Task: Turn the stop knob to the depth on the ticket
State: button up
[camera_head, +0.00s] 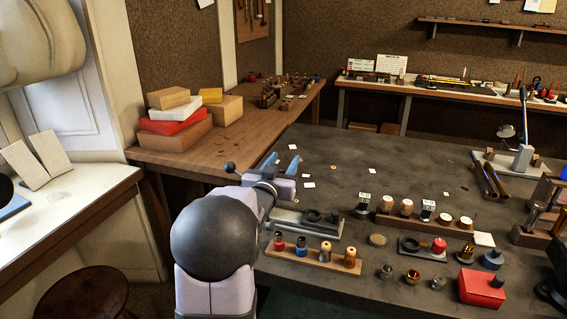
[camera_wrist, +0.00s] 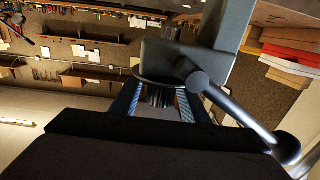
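My gripper (camera_head: 281,163) is over the left part of the dark bench, its blue fingertips apart. In the wrist view my gripper (camera_wrist: 160,102) has striped blue pads on either side of a dark ribbed cylinder (camera_wrist: 160,97), which looks like the stop knob. Narrow gaps seem to show beside it, but contact is hard to judge. A grey column (camera_wrist: 226,35) with a ball-ended lever (camera_wrist: 235,105) stands close to the fingers. The lever's ball (camera_head: 230,167) also shows in the head view. My arm hides the knob there. I cannot identify a readable depth ticket.
A grey base plate (camera_head: 320,230) lies beside my arm. A wooden rack (camera_head: 312,260) with several small parts stands in front of it. A red box (camera_head: 482,288) is at the front right. Stacked boxes (camera_head: 180,118) sit on the left bench. The bench's far middle is mostly clear.

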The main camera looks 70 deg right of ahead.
jog(key=a+b, duration=0.1)
jog(key=a, duration=0.6)
jog(key=shift+s+a+b, duration=0.15)
jog(key=shift+b, duration=0.15)
jog(key=shift+a+r+p, duration=0.1)
jog(key=shift+r+p, duration=0.05)
jog(key=shift+p, duration=1.1)
jog(key=a+p, duration=0.1)
jog(key=p, duration=0.4)
jog(key=shift+a+r+p, duration=0.1)
jog(key=shift+a+p, duration=0.05)
jog(key=shift+p, duration=0.25)
jog(key=shift+a+f+p, duration=0.25)
jog(key=shift+a+p, duration=0.9)
jog(key=shift+p, duration=1.1)
jog(key=shift+d+p, duration=1.3)
jog(key=shift+d, duration=2.35)
